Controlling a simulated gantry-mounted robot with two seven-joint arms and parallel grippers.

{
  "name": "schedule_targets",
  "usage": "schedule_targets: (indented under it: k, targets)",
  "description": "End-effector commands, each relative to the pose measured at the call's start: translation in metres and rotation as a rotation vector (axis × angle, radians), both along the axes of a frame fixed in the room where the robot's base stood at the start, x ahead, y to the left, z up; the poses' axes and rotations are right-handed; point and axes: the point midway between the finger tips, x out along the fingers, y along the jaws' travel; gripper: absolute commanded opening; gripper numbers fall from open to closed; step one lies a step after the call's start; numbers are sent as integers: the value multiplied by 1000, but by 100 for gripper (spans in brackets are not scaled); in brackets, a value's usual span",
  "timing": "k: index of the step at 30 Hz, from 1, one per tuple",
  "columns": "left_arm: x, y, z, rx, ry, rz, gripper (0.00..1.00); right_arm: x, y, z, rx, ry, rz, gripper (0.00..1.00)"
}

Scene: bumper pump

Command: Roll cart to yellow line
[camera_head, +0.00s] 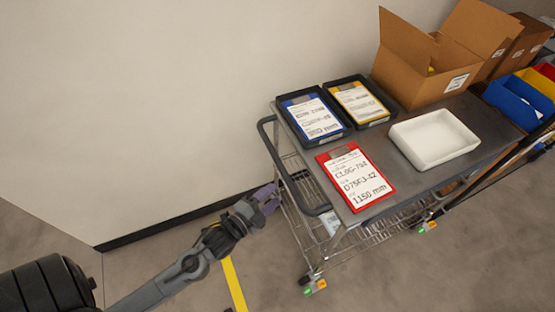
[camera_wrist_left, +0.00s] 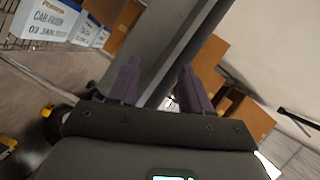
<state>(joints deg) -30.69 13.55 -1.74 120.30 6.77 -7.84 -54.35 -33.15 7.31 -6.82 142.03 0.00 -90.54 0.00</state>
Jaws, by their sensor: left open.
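The cart (camera_head: 408,170) is a grey-topped wire cart against the wall, with a dark handle (camera_head: 287,172) at its left end. The yellow line (camera_head: 234,284) is on the floor left of the cart, partly hidden by my left arm. My left gripper (camera_head: 268,198) is open beside the handle, at its lower left. In the left wrist view, the purple fingers of the left gripper (camera_wrist_left: 158,88) are apart, with a grey bar-like part (camera_wrist_left: 165,45) behind and between them. I cannot tell whether they touch it. My right gripper is not in view.
On the cart top are a red-framed sign (camera_head: 354,177), a white tray (camera_head: 433,139), two black trays with cards (camera_head: 313,116) and an open cardboard box (camera_head: 428,62). Blue bins (camera_head: 519,100) stand at the right. Floor left of the cart is clear; the wall runs behind.

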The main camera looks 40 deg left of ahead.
Motion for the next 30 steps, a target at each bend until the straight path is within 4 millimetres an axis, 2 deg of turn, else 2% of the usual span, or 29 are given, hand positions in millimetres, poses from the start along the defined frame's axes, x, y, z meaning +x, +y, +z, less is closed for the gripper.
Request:
schedule_targets:
  k: [6, 12, 17, 30]
  targets:
    - [8, 34, 6, 248, -227, -18, 48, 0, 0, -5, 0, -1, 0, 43]
    - [13, 51, 10, 346, -312, -19, 48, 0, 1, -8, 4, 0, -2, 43]
    - [26, 52, 13, 356, -325, -17, 48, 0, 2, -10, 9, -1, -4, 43]
    - [93, 50, 25, 353, -323, -18, 48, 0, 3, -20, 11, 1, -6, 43]
